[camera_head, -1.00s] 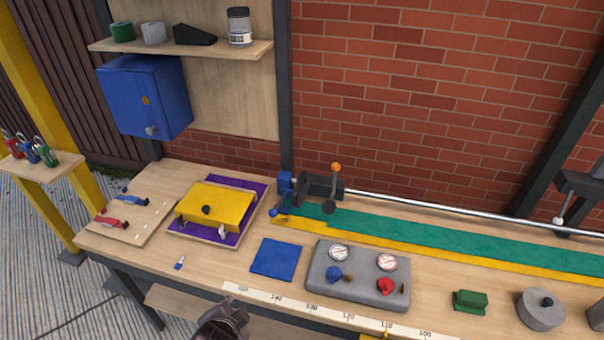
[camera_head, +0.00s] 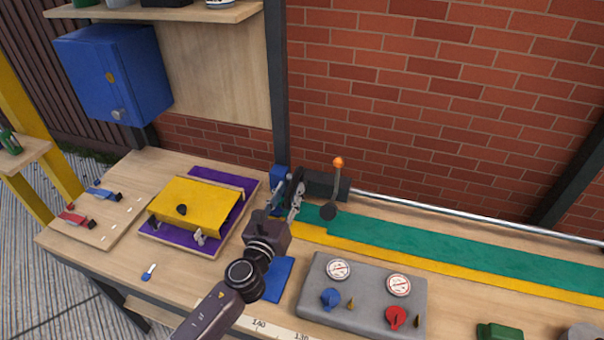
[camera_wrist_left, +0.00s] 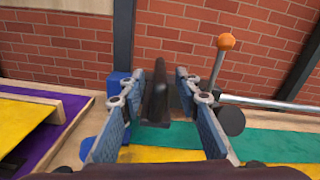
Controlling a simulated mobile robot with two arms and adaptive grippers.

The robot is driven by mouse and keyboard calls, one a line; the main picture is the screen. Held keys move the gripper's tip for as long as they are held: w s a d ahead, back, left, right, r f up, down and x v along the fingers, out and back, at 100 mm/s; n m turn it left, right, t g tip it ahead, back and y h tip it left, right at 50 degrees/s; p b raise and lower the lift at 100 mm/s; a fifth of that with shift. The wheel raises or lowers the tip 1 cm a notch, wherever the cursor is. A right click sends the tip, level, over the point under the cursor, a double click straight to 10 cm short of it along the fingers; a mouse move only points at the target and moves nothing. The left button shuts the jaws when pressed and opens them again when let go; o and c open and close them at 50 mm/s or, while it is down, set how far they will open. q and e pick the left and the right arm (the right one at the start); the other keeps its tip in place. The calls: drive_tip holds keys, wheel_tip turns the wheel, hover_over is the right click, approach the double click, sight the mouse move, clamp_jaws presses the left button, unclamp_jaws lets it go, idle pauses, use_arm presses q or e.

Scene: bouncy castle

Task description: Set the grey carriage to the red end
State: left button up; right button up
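The dark grey carriage (camera_head: 323,185) is on the silver rail (camera_head: 450,213), at its left end beside the blue end block (camera_head: 279,178). A lever with an orange knob (camera_head: 338,162) rises at the carriage's right. My left gripper (camera_head: 288,195) is at the carriage's left part. In the left wrist view its open fingers (camera_wrist_left: 160,88) stand either side of the carriage's dark upright plate (camera_wrist_left: 159,100), with gaps showing. The blue block (camera_wrist_left: 117,84) is behind the left finger. The red end is not in view. My right gripper is not in view.
A green and yellow strip (camera_head: 430,243) runs along the bench below the rail. A grey gauge box (camera_head: 365,292) stands in front. A yellow-topped board (camera_head: 197,205) is at left, and a blue cabinet (camera_head: 113,75) hangs above.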

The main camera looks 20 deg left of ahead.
sight(300, 170)
use_arm(q)
drive_tip(key=w, duration=0.3)
drive_tip(key=shift+r, duration=0.15)
drive_tip(key=w, duration=0.4)
drive_tip(key=shift+w+d, duration=0.1)
drive_tip(key=shift+d, duration=0.05)
drive_tip(key=shift+w, duration=0.3)
clamp_jaws()
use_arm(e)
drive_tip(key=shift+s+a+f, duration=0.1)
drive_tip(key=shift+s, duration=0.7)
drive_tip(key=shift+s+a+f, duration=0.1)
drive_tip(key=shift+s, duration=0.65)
